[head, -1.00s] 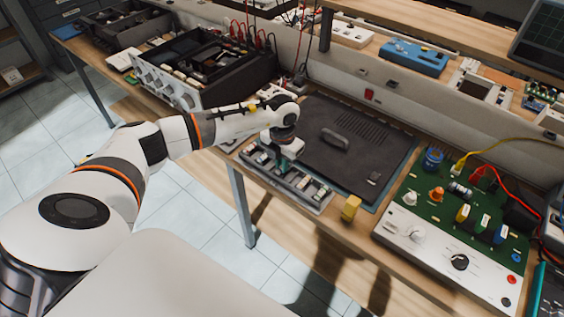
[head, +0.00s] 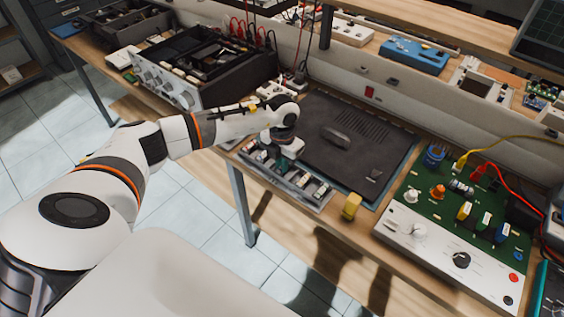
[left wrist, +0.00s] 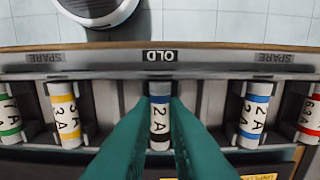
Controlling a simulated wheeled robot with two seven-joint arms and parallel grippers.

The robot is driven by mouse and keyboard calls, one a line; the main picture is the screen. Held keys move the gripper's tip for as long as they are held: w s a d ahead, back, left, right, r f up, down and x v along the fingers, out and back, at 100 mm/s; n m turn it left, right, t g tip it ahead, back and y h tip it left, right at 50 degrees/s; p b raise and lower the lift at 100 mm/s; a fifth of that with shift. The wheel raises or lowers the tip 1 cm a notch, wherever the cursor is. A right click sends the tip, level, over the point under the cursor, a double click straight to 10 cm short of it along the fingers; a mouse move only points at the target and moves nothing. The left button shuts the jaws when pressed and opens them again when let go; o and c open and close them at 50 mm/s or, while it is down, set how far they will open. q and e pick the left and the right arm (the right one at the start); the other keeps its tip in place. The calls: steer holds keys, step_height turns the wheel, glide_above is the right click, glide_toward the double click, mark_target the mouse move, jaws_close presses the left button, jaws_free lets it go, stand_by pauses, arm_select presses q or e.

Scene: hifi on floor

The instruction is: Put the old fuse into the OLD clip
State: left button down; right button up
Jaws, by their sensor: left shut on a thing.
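The fuse tray (head: 268,175) lies at the bench's front edge. In the left wrist view it is a grey rack (left wrist: 220,70) with a central label OLD (left wrist: 160,56), which appears upside down, and SPARE labels on both sides. My left gripper (left wrist: 160,137) has teal fingers shut on a white fuse (left wrist: 159,112) marked 2 A, with blue and black bands. The fuse is upright in the picture, in line with the OLD position. The fingers cover part of it, and I cannot tell whether it is seated in the clip. In the head view the left gripper (head: 286,153) is over the tray. My right gripper is not in view.
Other fuses stand on both sides, a yellow-banded one (left wrist: 67,115) and a blue-banded one (left wrist: 253,115) nearest. A yellow block (head: 351,206) and a green circuit board unit (head: 460,215) are to the right.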

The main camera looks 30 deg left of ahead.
arm_select(q)
steer(key=c, duration=1.4)
jaws_free()
steer(key=shift+o, duration=0.2)
step_height(320, 180, up, 12)
steer(key=b, duration=0.1)
steer(key=shift+b, duration=0.4)
